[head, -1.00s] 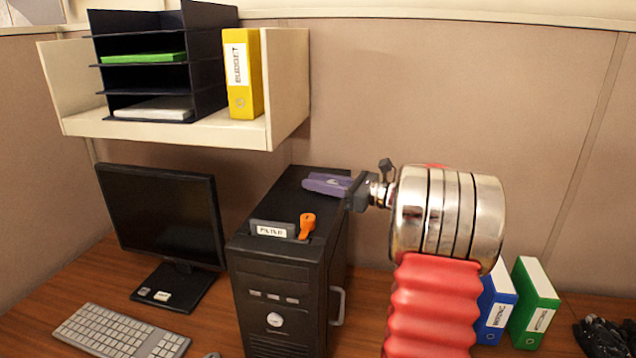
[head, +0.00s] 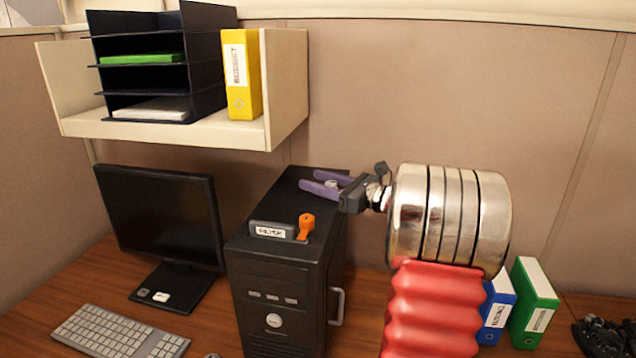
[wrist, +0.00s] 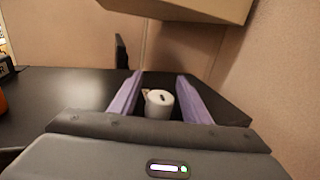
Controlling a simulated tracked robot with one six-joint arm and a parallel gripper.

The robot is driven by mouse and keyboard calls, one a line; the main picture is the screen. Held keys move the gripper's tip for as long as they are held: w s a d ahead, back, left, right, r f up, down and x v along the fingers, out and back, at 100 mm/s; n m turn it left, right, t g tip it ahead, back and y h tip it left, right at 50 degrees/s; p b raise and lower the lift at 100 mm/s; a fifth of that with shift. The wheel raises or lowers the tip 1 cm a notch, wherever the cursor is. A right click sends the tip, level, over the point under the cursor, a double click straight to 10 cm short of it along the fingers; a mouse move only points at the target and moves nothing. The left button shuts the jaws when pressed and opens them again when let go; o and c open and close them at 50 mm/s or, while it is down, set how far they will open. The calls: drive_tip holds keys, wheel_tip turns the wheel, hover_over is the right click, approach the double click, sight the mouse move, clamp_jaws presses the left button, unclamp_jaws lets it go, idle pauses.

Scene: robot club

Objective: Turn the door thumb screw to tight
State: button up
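A small white knob (wrist: 159,103) stands on the top of the black computer tower (head: 290,290); it looks like the thumb screw. It has a dark mark on its top and a small point on its left side. In the head view the knob (head: 332,184) shows as a pale spot between my fingers. My gripper (head: 326,184) has purple fingers and is open. In the wrist view the gripper (wrist: 158,92) has one finger on each side of the knob, with gaps showing. No tight or loose marking is readable.
An orange lever (head: 306,226) and a labelled grey block (head: 271,230) are on the tower top near its front. A side handle (head: 337,306) sticks out right. A shelf (head: 290,90) overhangs behind left. A monitor (head: 162,225) stands left, blue (head: 498,308) and green binders (head: 533,303) right.

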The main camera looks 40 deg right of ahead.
drive_tip(key=shift+s, duration=0.1)
drive_tip(key=v, duration=1.3)
drive_tip(key=shift+s, duration=0.3)
drive_tip(key=shift+d+f, duration=0.1)
drive_tip(key=d+n+g+y, duration=0.1)
drive_tip(key=y, duration=0.1)
drive_tip(key=w+d+n+g+y, duration=0.1)
drive_tip(key=n+y, duration=0.1)
drive_tip(key=w+d+n+g+y, duration=0.1)
drive_tip(key=y, duration=0.1)
drive_tip(key=shift+d+n+g, duration=0.2)
drive_tip(key=shift+n+g, duration=0.1)
drive_tip(key=shift+w, duration=0.1)
